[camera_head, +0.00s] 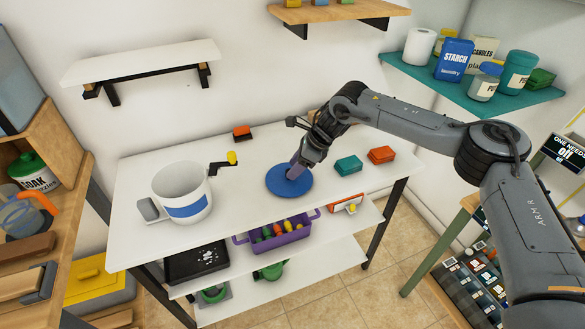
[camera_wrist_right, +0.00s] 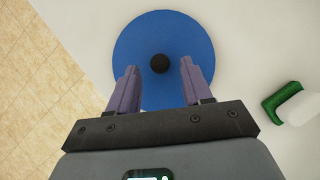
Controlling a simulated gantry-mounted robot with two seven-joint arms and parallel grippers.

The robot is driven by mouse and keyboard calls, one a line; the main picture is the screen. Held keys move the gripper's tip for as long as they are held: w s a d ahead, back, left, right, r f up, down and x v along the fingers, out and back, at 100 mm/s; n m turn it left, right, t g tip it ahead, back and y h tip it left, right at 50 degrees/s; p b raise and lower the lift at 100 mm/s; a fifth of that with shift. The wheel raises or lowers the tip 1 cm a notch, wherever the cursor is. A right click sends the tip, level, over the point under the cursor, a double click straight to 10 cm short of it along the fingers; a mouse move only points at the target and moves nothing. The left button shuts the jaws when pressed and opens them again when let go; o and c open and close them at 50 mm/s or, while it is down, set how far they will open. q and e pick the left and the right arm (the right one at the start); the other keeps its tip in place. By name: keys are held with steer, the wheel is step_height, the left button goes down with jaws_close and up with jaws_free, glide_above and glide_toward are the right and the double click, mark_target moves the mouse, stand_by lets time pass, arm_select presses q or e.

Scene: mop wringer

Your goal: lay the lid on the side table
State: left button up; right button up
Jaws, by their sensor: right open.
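The lid is a round blue disc (camera_head: 290,181) with a small dark knob, lying flat on the white table top (camera_head: 240,207) in the head view. It also shows in the right wrist view (camera_wrist_right: 160,35), with its black knob (camera_wrist_right: 160,64) near the middle. My right gripper (camera_head: 296,172) is over the lid. In the right wrist view its two purple fingers (camera_wrist_right: 158,80) are apart, with the knob in line with the gap between them and nothing clamped. Whether the fingertips touch the lid I cannot tell. My left gripper is not in view.
A white bucket with a blue band (camera_head: 187,206) and a side crank stands left of the lid. Green (camera_head: 348,165) and orange (camera_head: 381,154) blocks lie to the right. A small orange-black item (camera_head: 242,132) sits behind. A purple basket (camera_head: 290,234) is on the shelf below.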

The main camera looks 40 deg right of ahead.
steer(key=p+v, duration=0.2)
steer(key=v, duration=0.8)
steer(key=shift+d, duration=0.1)
